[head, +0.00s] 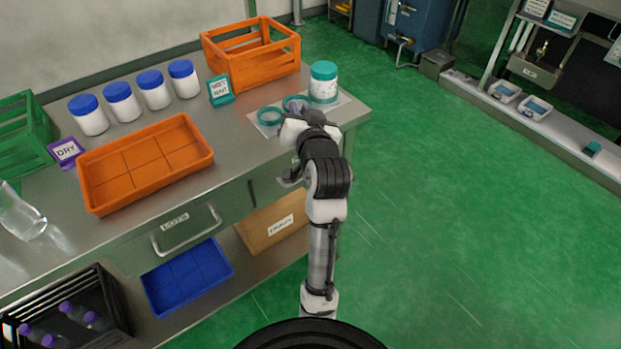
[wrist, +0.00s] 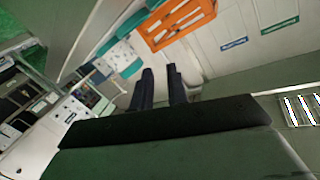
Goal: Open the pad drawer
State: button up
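A grey drawer front (head: 140,258) with a small label and a pale bar handle (head: 187,240) is in the bench's front face, left of centre in the head view. I cannot read the label surely. The drawer looks shut, level with the bench front. My gripper (head: 294,114) is over the right end of the bench, well to the right of the handle and not touching it. Its fingertips are hard to make out there. In the wrist view the two dark fingers (wrist: 161,72) are parted with nothing between them. The drawer handle is not clearly seen in the wrist view.
On the bench (head: 226,133) stand an orange tray (head: 147,190), several blue-lidded jars, an orange crate (head: 252,79), and teal rings beside a teal-lidded jar (head: 323,87). A blue tray (head: 187,278) and cardboard box (head: 272,224) are below. Green floor at right is clear.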

jog(key=s+d+f+m+g+y, duration=0.1)
jog(key=s+d+f+m+g, duration=0.3)
jog(key=d+f, duration=0.5)
jog(key=s+f+m+y, duration=0.4)
jog(key=s+f+m, duration=0.15)
jog(key=s, duration=0.35)
jog(key=shift+n, duration=0.25)
jog(key=p+x, duration=0.2)
jog(key=x, duration=1.1)
jog(key=shift+w+r, duration=0.1)
jog(key=shift+r, duration=0.1)
jog(key=shift+c, duration=0.4)
grip_shut()
jog(key=shift+d, duration=0.1)
